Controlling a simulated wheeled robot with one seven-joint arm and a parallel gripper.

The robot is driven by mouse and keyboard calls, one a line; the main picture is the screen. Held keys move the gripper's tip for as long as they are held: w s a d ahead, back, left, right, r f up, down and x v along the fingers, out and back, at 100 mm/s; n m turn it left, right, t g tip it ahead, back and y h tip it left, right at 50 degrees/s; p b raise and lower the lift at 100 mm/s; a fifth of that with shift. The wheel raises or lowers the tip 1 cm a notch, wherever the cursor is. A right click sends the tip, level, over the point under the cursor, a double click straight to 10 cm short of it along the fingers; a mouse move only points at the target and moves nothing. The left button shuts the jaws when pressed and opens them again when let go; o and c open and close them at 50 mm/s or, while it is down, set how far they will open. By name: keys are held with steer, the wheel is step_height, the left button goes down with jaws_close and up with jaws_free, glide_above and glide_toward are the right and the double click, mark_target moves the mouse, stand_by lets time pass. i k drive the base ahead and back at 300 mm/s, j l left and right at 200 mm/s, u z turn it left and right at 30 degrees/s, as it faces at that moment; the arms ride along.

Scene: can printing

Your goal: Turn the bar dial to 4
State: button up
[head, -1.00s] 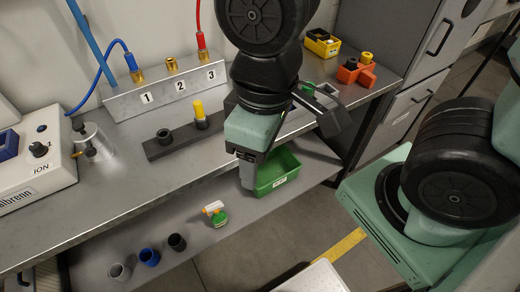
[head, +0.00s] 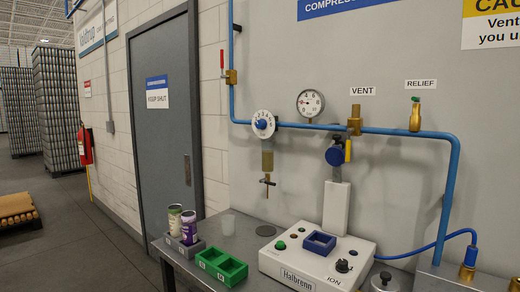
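My gripper is not in the head view now.
Below the dial, a metal bench holds a white Halbrenn box (head: 318,258), a green tray (head: 221,266) and two cans (head: 182,223).

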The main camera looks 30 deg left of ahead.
mark_target(262, 124)
steer(key=u, duration=1.2)
